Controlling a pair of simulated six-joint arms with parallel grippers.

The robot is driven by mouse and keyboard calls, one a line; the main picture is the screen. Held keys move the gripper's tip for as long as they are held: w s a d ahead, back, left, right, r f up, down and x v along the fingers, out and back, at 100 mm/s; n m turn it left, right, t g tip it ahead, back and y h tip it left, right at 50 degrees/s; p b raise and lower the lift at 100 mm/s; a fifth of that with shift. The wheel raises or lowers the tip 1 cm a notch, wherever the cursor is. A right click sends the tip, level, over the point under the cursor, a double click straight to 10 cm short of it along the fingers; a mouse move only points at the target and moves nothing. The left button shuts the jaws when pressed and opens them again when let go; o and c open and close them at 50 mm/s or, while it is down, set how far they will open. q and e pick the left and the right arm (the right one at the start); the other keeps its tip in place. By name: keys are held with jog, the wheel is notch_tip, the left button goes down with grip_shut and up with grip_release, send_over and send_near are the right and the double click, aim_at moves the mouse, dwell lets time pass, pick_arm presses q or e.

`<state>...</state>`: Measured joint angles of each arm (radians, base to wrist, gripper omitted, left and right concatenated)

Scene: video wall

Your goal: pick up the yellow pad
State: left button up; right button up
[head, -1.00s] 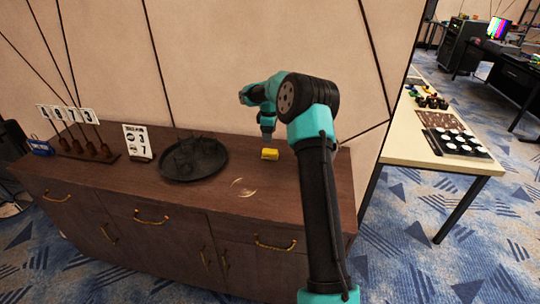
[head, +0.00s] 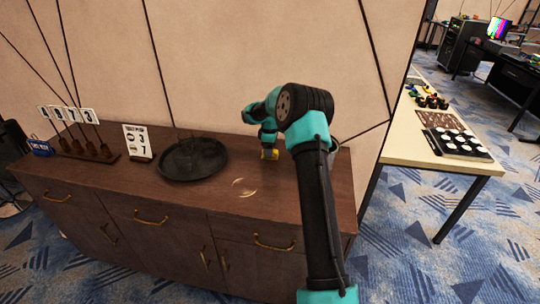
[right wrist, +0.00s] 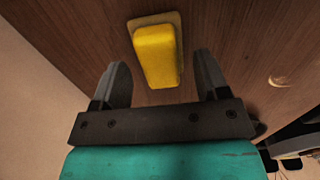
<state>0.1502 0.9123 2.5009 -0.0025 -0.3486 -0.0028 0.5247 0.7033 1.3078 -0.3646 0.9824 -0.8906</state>
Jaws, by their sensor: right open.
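The yellow pad (head: 269,154) lies on the dark wooden cabinet top, towards its right end. It is partly hidden by my right gripper (head: 268,147) in the head view. In the right wrist view the pad (right wrist: 156,55) is a yellow block on a thin tan base. My right gripper (right wrist: 160,82) is open there, with one finger on each side of the pad's near end. It looks empty; I cannot tell how far above the cabinet top the fingertips are. My left gripper is not in view.
A round black tray (head: 192,159) lies left of the pad. A pale curved mark (head: 243,188) is on the cabinet top (head: 225,198). A grey round container (head: 333,149) is partly hidden behind my right arm.

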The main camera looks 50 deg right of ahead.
jog(key=shift+f, duration=0.75)
jog(key=shift+c, duration=0.3)
jog(key=c, duration=0.9)
jog(key=shift+r, duration=0.1)
jog(key=shift+c, duration=0.2)
jog(key=shift+r, duration=1.8)
jog(key=s+a, duration=0.3)
jog(key=a, duration=0.1)
jog(key=s+a, duration=0.4)
jog(key=s+a+r, duration=0.1)
jog(key=s+a, duration=0.2)
jog(key=a, duration=0.1)
jog(key=shift+s+r, duration=0.1)
jog(key=shift+s, duration=0.2)
